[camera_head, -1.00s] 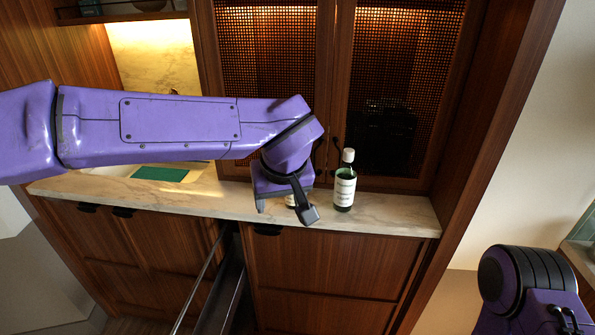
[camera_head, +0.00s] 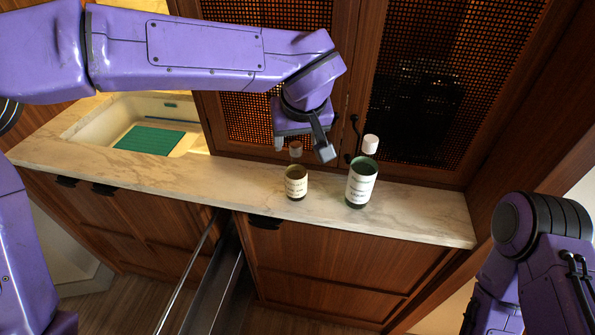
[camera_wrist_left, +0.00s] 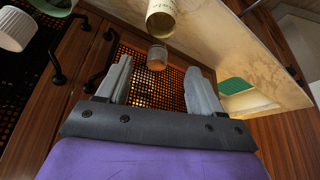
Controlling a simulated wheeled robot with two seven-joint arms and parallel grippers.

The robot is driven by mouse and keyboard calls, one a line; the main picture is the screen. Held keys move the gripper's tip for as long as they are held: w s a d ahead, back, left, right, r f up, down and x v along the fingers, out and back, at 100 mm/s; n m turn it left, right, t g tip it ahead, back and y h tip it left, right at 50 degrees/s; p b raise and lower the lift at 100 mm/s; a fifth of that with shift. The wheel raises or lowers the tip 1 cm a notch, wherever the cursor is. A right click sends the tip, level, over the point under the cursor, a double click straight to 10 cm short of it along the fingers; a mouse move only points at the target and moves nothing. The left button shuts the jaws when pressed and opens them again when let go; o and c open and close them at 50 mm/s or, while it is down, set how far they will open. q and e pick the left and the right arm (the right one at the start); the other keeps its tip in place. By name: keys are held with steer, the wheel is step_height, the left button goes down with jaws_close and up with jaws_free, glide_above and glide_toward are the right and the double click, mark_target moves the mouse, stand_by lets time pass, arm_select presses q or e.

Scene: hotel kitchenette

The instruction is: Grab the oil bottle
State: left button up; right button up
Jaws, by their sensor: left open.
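Two labelled bottles stand upright on the marble counter; I cannot read which one is the oil. The small amber bottle (camera_head: 296,185) has a pale label, and its cap shows between my left gripper's fingers. The larger green bottle (camera_head: 361,184), with a white cap, stands to its right. My left gripper (camera_head: 302,149) is open and empty, above and behind the small bottle. In the left wrist view, the small bottle (camera_wrist_left: 161,18) is ahead of the open fingers (camera_wrist_left: 160,84), apart from them. The green bottle's white cap (camera_wrist_left: 15,28) is at upper left. My right gripper is out of view.
A sink (camera_head: 100,124) with a green mat (camera_head: 150,140) is at the left of the counter (camera_head: 420,215). Mesh cabinet doors (camera_head: 440,90) with dark handles stand close behind the bottles. A drawer (camera_head: 215,285) is pulled out below. The counter's right end is clear.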

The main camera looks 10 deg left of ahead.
mark_target(295, 155)
arm_select(q)
steer(key=x, duration=0.4)
steer(key=p+x, duration=0.1)
steer(key=x, duration=0.4)
steer(key=shift+w+d, duration=0.1)
steer(key=shift+w, duration=0.15)
jaws_close()
